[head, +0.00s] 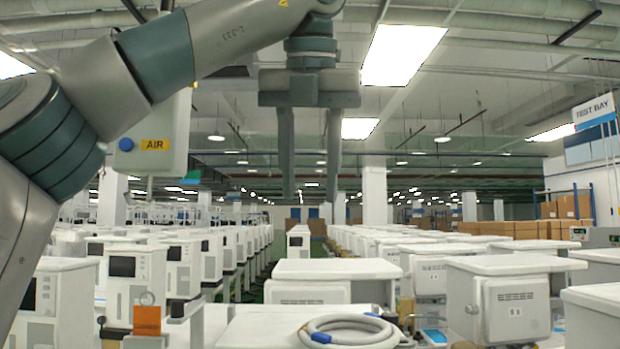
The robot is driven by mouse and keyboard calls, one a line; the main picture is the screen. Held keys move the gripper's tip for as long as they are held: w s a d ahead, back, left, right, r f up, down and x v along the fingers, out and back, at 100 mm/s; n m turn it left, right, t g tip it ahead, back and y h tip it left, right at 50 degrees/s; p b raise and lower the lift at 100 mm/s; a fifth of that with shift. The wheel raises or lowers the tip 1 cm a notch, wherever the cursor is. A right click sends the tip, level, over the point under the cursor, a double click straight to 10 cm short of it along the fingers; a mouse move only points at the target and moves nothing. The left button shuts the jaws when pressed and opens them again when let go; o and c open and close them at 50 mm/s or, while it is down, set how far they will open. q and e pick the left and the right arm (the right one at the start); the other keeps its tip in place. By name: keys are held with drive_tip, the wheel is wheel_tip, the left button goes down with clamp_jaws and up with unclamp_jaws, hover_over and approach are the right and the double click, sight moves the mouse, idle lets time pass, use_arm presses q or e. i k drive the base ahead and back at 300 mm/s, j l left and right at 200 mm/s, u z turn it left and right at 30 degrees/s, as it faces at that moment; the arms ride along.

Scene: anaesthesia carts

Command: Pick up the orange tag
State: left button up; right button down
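The orange tag (147,320) is small and flat and stands upright at the lower left of the head view, at the near end of a white surface. A pale piece lies at its foot, and I cannot tell how the two are joined. My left gripper (310,196) hangs at the upper middle with its two long fingers pointing down. The fingers are apart with nothing between them. In the picture it is well above and to the right of the tag. My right gripper does not show.
A coiled grey hose (348,331) with blue ends lies on the white surface (250,326) right of the tag. Rows of white carts fill the floor behind. A grey box marked AIR (155,135) hangs at the upper left, close to my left arm in the picture.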

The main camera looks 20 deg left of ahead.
sight(146, 319)
drive_tip(key=u, duration=1.55)
